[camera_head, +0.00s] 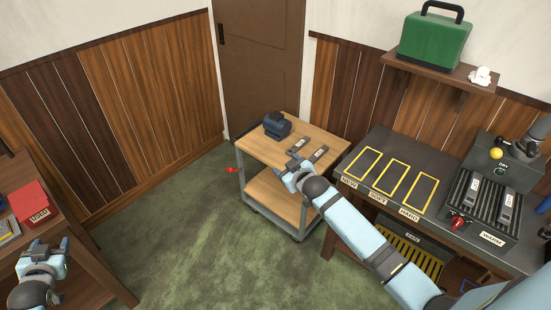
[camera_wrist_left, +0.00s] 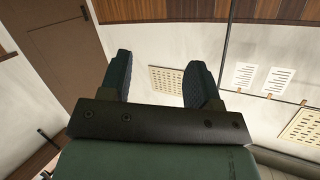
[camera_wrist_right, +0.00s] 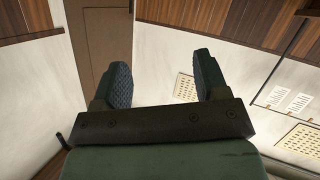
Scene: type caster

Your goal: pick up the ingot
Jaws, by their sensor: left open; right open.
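Two small grey labelled bars, which look like ingots, lie on the wooden cart top: one (camera_head: 319,153) and another (camera_head: 298,145). Two more labelled bars, (camera_head: 475,190) and (camera_head: 506,207), lie on the black ribbed WARM tray at the right. My right gripper (camera_head: 291,165) is open over the cart's front edge, near the cart bars in the picture; its height above the cart is hard to tell. Its open, empty jaws show in the right wrist view (camera_wrist_right: 160,85). My left gripper (camera_head: 48,246) is open and empty at the far left, also in the left wrist view (camera_wrist_left: 155,80).
The cart (camera_head: 262,150) also carries a dark blue device (camera_head: 277,125). Right of it, a dark bench (camera_head: 380,141) has yellow-outlined zones marked NEW, SOFT and HARD. A red bin (camera_head: 30,203) stands on the left table. A green case (camera_head: 434,42) sits on a shelf.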

